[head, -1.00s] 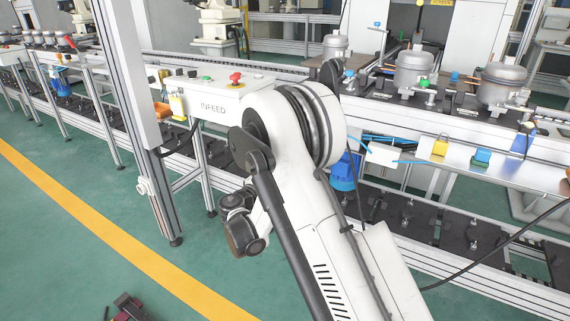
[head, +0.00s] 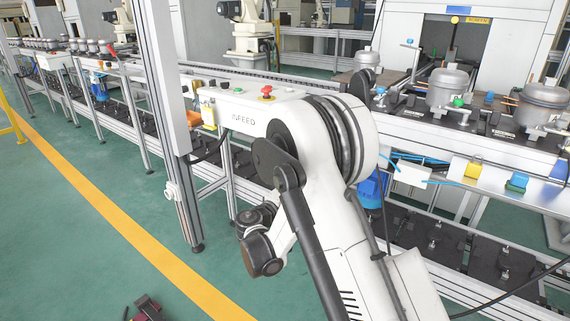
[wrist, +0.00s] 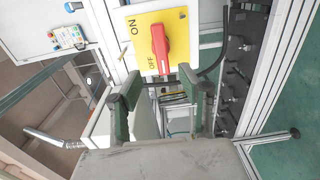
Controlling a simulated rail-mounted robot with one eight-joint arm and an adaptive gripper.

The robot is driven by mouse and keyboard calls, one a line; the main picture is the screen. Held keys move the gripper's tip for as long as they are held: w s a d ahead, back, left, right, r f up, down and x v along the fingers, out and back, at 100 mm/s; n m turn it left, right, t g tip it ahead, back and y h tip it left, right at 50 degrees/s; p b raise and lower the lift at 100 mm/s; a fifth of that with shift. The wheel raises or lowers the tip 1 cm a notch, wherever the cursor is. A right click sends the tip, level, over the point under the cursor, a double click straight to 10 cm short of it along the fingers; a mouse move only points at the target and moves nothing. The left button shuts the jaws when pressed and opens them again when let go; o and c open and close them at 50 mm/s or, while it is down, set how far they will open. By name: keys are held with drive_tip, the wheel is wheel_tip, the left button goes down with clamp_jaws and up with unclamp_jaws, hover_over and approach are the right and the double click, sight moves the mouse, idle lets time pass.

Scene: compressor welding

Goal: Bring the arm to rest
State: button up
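My arm (head: 330,150) is bent at the elbow in front of the conveyor line, with dark joints (head: 262,240) hanging low beside it. In the wrist view my gripper (wrist: 163,97) has its two green-padded fingers apart with a gap between them. I see nothing held. Beyond the fingertips is a yellow switch plate (wrist: 176,22) marked ON and OFF, with a red handle (wrist: 190,76). I cannot tell whether a finger touches it. The fingers cannot be made out in the head view.
A white INFEED panel (head: 245,108) with a red button stands behind the arm. A metal post (head: 172,130) rises left of it. Compressors (head: 447,90) sit on the line at right.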

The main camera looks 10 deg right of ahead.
drive_tip(key=s+d+r+m+g+y, duration=0.2)
drive_tip(key=s+d+r+g+y, duration=0.1)
drive_tip(key=s+d+r, duration=0.4)
drive_tip(key=s+d+r+m+g+y, duration=0.2)
drive_tip(key=s+d+r, duration=0.25)
drive_tip(key=s, duration=0.45)
drive_tip(key=s+a+m+g+y, duration=0.1)
drive_tip(key=s+a+m+y, duration=0.2)
drive_tip(key=s, duration=1)
drive_tip(key=s+a+m+y, duration=0.1)
drive_tip(key=s+m+y, duration=0.25)
drive_tip(key=s, duration=0.95)
wheel_tip(320, 180, up, 16)
drive_tip(key=p, duration=1.5)
drive_tip(key=shift+n+p, duration=0.4)
drive_tip(key=shift+n, duration=0.05)
